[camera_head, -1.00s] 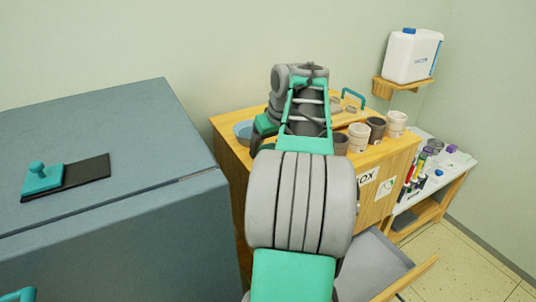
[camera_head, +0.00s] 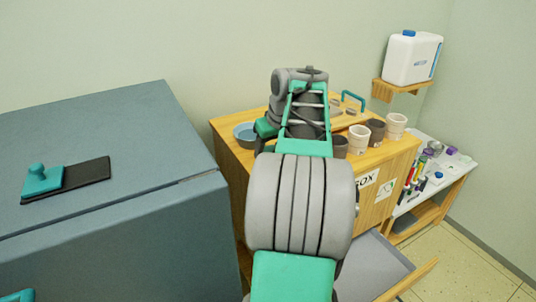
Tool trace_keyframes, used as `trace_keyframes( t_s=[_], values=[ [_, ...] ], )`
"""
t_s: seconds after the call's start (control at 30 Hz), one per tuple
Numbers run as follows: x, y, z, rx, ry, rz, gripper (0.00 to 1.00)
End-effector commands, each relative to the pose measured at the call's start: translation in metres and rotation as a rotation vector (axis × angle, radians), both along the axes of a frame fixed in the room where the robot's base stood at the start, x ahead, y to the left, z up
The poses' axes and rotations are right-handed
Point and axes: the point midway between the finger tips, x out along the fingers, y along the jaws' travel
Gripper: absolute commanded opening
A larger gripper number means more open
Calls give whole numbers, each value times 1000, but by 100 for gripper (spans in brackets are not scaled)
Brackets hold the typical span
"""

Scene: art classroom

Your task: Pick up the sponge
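I cannot make out a sponge for certain in the head view. My arm reaches forward over the wooden cabinet, and its grey and green links cover the middle of the cabinet top.
The wooden cabinet (camera_head: 228,146) has several cups (camera_head: 358,137) along its front edge and an open drawer (camera_head: 372,262) below. A blue-grey cabinet (camera_head: 130,140) at left bears a teal-handled block (camera_head: 42,182) on a dark slab. A white jug (camera_head: 412,57) sits on a wall shelf.

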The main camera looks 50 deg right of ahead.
Motion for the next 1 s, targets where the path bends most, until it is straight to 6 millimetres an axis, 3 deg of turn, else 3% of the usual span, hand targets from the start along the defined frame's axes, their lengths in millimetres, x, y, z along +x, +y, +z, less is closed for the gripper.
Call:
trace_keyframes(
  t_s=[0.27,0.37,0.7,1.0],
  values=[
    [0,0,2,0,-1,0,16],
    [0,-1,15,-1,-1,0,16],
    [0,-1,93,0,0,0,16],
    [0,0,100,0,1,0,16]
  ],
)
